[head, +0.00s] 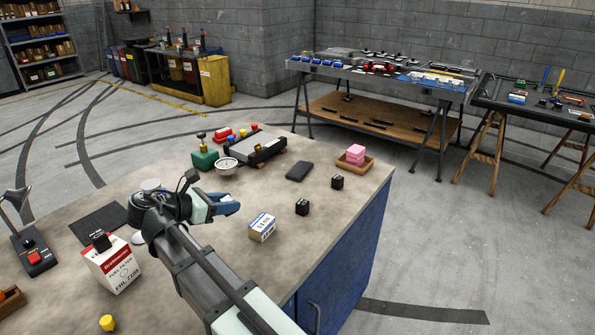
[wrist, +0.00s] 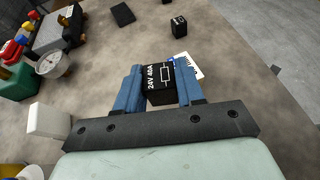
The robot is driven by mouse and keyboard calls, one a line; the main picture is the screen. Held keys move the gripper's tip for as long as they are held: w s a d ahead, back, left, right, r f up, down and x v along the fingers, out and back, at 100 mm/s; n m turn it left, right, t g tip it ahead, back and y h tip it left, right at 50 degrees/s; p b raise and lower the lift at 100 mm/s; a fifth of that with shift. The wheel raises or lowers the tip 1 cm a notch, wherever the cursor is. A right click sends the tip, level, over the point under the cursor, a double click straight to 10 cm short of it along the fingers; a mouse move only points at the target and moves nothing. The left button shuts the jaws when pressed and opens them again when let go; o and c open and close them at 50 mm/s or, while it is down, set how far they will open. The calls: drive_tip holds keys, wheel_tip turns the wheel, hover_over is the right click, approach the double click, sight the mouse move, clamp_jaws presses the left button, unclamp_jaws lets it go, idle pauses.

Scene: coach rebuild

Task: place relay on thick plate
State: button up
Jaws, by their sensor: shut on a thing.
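My gripper (wrist: 160,88) is shut on a black relay (wrist: 157,78) marked "24V 40A", its blue fingers on either side. In the head view my gripper (head: 232,206) is over the workbench, and the relay in it is hidden. A dark flat slab (head: 301,171), which looks like the thick plate, lies on the bench beyond and to the right of the gripper. The slab also shows at the top of the wrist view (wrist: 122,14). Nothing lies on it. I cannot tell how high the held relay is.
Two other black cubes (head: 302,207) (head: 337,182) stand near the bench's right edge. A white-blue carton (head: 262,227) stands close right of the gripper. A gauge (head: 227,166) and a green part (head: 205,158) stand behind it. A wooden tray (head: 369,164) holds pink blocks.

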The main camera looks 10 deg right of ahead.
drive_tip(key=w+d+m+g+h, duration=0.1)
drive_tip(key=w+d+m+g, duration=0.1)
drive_tip(key=w+d, duration=0.45)
drive_tip(key=w+d+m+g, duration=0.1)
drive_tip(key=w+d, duration=0.3)
drive_tip(key=d, duration=0.5)
drive_tip(key=r+n, duration=0.1)
hover_over(299, 169)
drive_tip(key=shift+t, duration=0.3)
wheel_tip(299, 169, down, 9)
drive_tip(key=shift+a+f, duration=0.1)
drive_tip(key=o, duration=1)
